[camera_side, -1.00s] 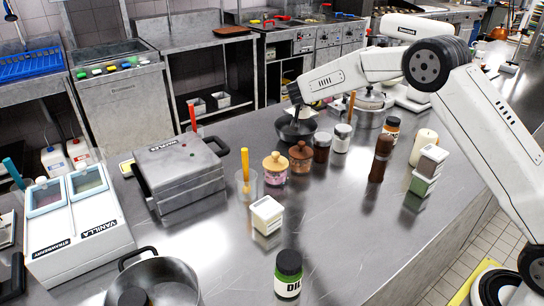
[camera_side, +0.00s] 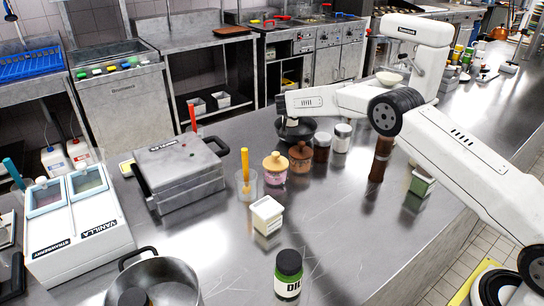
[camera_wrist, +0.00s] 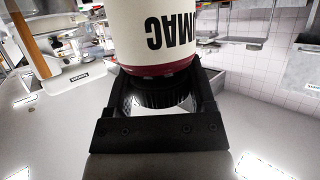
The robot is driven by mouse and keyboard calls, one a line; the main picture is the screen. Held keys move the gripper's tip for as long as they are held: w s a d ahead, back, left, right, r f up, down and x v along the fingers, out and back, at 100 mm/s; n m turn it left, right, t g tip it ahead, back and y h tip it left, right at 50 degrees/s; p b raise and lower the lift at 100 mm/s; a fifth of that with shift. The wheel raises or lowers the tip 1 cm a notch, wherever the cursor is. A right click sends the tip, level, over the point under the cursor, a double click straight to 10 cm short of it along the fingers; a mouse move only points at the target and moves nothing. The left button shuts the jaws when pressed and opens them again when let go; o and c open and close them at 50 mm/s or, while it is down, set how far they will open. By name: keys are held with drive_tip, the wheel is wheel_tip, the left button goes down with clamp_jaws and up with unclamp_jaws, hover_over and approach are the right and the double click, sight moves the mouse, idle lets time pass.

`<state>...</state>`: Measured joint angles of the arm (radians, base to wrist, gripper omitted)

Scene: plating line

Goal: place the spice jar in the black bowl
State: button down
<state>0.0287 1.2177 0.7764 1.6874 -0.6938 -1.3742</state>
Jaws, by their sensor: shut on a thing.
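The black bowl (camera_side: 311,129) stands on the steel counter among jars in the side view. My gripper (camera_wrist: 160,118) is over or in the bowl; its fingers are mostly hidden behind my arm in the side view. In the wrist view it is shut on a spice jar (camera_wrist: 166,30), around its dark ribbed end. The jar has a cream label with the letters "MAC" upside down and a dark red band. Whether the jar touches the bowl is hidden.
Close to the bowl are a wooden-lidded brown jar (camera_side: 300,158), a dark jar (camera_side: 321,148) and a white-labelled jar (camera_side: 342,138). A dill jar (camera_side: 288,276) and a white tub (camera_side: 267,214) stand nearer the front.

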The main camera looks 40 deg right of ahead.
drive_tip(key=shift+w+f, duration=0.2)
drive_tip(key=shift+w+f, duration=0.2)
drive_tip(key=shift+f, duration=1.55)
drive_tip(key=shift+f, duration=0.6)
unclamp_jaws()
drive_tip(key=shift+r, duration=0.1)
